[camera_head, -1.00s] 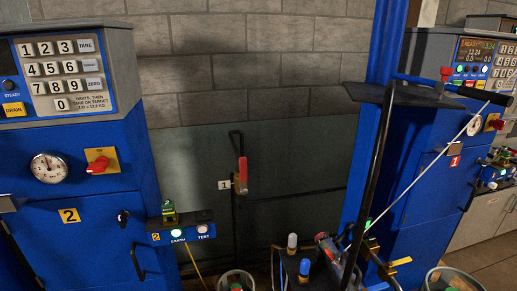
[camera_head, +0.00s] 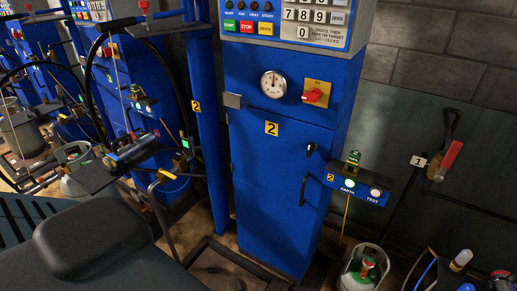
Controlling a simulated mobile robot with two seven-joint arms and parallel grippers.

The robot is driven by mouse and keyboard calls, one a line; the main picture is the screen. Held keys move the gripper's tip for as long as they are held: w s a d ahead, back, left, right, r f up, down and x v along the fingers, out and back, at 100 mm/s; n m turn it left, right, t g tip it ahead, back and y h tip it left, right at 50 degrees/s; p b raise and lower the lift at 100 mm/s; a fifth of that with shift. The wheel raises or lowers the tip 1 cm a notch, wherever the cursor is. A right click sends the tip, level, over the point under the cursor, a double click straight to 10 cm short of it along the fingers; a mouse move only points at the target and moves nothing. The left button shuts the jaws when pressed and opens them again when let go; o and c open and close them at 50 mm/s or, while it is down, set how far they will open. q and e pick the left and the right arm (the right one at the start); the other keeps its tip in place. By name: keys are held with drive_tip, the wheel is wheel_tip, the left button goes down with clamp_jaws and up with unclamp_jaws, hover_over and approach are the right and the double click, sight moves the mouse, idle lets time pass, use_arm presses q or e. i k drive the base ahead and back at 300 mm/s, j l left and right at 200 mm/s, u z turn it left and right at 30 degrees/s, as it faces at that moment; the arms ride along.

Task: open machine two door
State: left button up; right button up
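Machine two is the blue cabinet (camera_head: 290,85) in the middle of the head view. Its blue door (camera_head: 265,185) carries a yellow label "2" (camera_head: 271,128) and looks closed. A black bar handle (camera_head: 304,191) is on the door's right side, with a small black knob or latch (camera_head: 311,149) above it. Above the door are a round gauge (camera_head: 274,84) and a red switch on a yellow plate (camera_head: 314,96). Neither of my grippers shows in the view.
A blue earth/test box (camera_head: 358,190) juts out right of the door. A blue post (camera_head: 207,120) stands left of the machine. A black-framed filling stand (camera_head: 125,150) is further left.

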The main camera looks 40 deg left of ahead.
sight(268, 150)
drive_tip(key=u, duration=1)
drive_tip(key=i+l+z, duration=0.15)
drive_tip(key=z, duration=0.35)
drive_tip(key=i+z, duration=0.35)
drive_tip(key=z, duration=0.15)
